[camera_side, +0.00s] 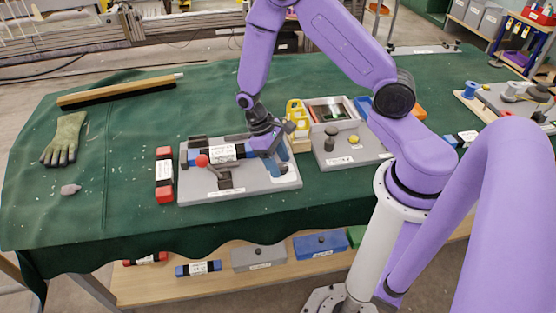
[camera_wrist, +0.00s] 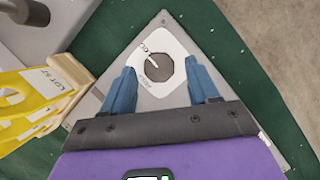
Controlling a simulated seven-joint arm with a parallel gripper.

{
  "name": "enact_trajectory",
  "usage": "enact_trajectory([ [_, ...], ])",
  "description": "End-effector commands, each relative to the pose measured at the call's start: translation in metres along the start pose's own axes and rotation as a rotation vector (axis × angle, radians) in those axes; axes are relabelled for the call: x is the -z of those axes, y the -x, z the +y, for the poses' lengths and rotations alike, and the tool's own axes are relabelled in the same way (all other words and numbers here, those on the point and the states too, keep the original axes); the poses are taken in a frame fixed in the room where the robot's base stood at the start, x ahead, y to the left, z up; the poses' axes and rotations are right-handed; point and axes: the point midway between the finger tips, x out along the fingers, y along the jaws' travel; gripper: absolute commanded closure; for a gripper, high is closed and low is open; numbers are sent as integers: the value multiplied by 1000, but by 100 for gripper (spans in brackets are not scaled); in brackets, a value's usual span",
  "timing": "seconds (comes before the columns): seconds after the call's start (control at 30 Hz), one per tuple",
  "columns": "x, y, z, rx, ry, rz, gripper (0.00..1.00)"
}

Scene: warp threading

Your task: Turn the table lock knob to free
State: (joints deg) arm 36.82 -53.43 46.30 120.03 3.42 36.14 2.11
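The lock knob (camera_wrist: 158,67) is a dark round disc on a white plate (camera_wrist: 177,44) with small marks that I cannot read. The plate sits on the corner of a grey base board (camera_wrist: 150,28). My gripper (camera_wrist: 160,64) is open in the wrist view. Its two blue fingers stand on either side of the knob, with a gap on each side. In the side view my gripper (camera_side: 268,147) points down at the right part of the grey board (camera_side: 240,191). It hides most of the knob there.
A lever with a red ball (camera_side: 202,160) and a labelled block stand on the board's left part. Yellow parts (camera_wrist: 30,102) in a wooden holder (camera_wrist: 70,78) stand close on the left in the wrist view. A glove (camera_side: 64,140) and brush (camera_side: 117,91) lie on the left of the green cloth.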

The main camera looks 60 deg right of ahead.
Motion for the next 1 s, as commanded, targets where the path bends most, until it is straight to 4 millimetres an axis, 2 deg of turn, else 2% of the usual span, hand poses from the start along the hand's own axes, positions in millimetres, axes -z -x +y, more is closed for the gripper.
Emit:
enact_trajectory([
  [0.03, 0, 0, 0, 0, 0, 0, 58],
  [0.13, 0, 0, 0, 0, 0, 0, 90],
  [0.17, 0, 0, 0, 0, 0, 0, 94],
  [0.57, 0, 1, -1, -25, 61, 1, 94],
  [1.0, -1, 1, -6, -159, 385, 1, 94],
])
